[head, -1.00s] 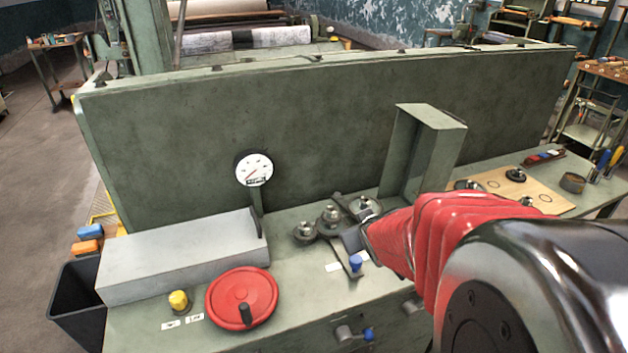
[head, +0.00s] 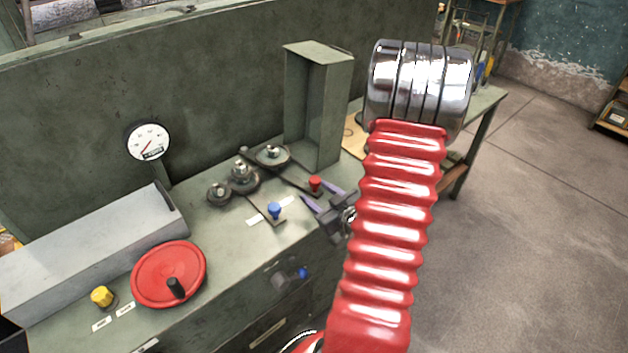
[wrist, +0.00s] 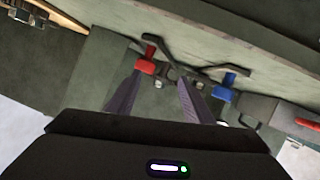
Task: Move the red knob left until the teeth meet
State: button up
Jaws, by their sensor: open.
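The red knob (head: 315,183) stands on the end of a dark lever on the green bench top; it also shows in the wrist view (wrist: 147,62). My gripper (head: 325,195) is open, its two purple-grey fingers pointing at the red knob from the front right. In the wrist view the knob lies just beyond the tip of the left finger, near the gap between the fingers; contact cannot be told. Several toothed gears (head: 241,175) sit in a row left of the lever. Whether their teeth meet is too small to tell.
A blue knob (head: 274,210) on another lever stands left of my gripper. A green upright housing (head: 318,105) rises behind the red knob. A red handwheel (head: 168,274), yellow knob (head: 102,296), grey box (head: 90,250) and dial gauge (head: 148,141) are farther left.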

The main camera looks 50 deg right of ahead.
aim_at(318, 184)
jog(key=s+f+m+t+h, duration=0.1)
jog(key=s+m+t, duration=0.1)
jog(key=s, duration=0.5)
jog(key=shift+s+d+f+m+t, duration=0.15)
jog(key=shift+s+d+m+t, duration=0.2)
jog(key=shift+t, duration=0.45)
jog(key=shift+w, duration=0.15)
jog(key=x, duration=1.3)
jog(key=shift+w+d, duration=0.15)
jog(key=shift+w, duration=0.15)
jog(key=shift+c, duration=0.5)
grip_shut()
